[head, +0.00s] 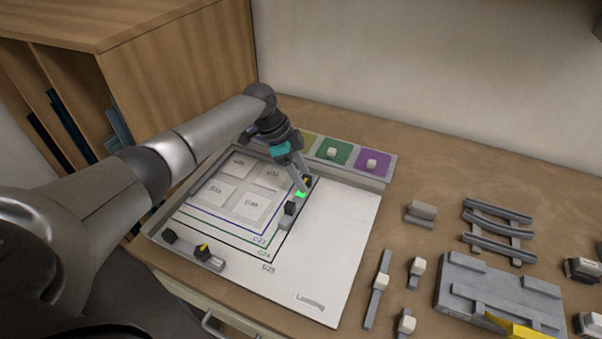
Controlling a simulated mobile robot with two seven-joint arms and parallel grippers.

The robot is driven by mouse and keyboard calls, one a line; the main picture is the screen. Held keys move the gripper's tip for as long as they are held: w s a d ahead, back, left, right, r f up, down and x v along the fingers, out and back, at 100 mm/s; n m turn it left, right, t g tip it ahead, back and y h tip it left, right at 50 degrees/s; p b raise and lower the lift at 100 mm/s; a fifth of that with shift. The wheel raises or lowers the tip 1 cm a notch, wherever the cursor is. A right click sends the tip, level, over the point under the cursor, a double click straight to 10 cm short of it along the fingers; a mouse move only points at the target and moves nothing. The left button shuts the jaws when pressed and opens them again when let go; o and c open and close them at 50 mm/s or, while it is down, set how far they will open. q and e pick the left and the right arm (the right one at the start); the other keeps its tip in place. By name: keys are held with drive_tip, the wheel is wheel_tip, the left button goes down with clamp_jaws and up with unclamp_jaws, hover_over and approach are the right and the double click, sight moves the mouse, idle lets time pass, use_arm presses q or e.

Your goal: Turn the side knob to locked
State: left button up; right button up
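A white board with a square outlined frame (330,238) lies on the bench. At the right edge of the outlines is a small dark knob (308,180), largely covered by my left gripper (303,187); it appears to be the side knob. A bright green patch (300,194) shows beside it. The fingers point down at the knob; their gap is too small to make out, as is the knob's pointing direction. A second dark knob with a yellow mark (203,247) sits on a grey bar at the front edge. My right gripper is out of view.
A black block (290,208) on a grey piece stands just in front of the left gripper. Coloured trays, green (333,152) and purple (372,162), line the back. Grey fixtures (500,290) and a yellow part (518,328) lie at right. A wooden cabinet (185,60) stands back left.

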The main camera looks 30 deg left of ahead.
use_arm(q)
drive_tip(key=shift+o, duration=0.4)
drive_tip(key=shift+r, duration=0.1)
drive_tip(key=shift+a+r, duration=0.2)
drive_tip(key=shift+r, duration=0.1)
drive_tip(key=v, duration=1.4)
drive_tip(key=shift+r+p, duration=0.2)
drive_tip(key=shift+p, duration=0.2)
drive_tip(key=shift+s+a, duration=0.1)
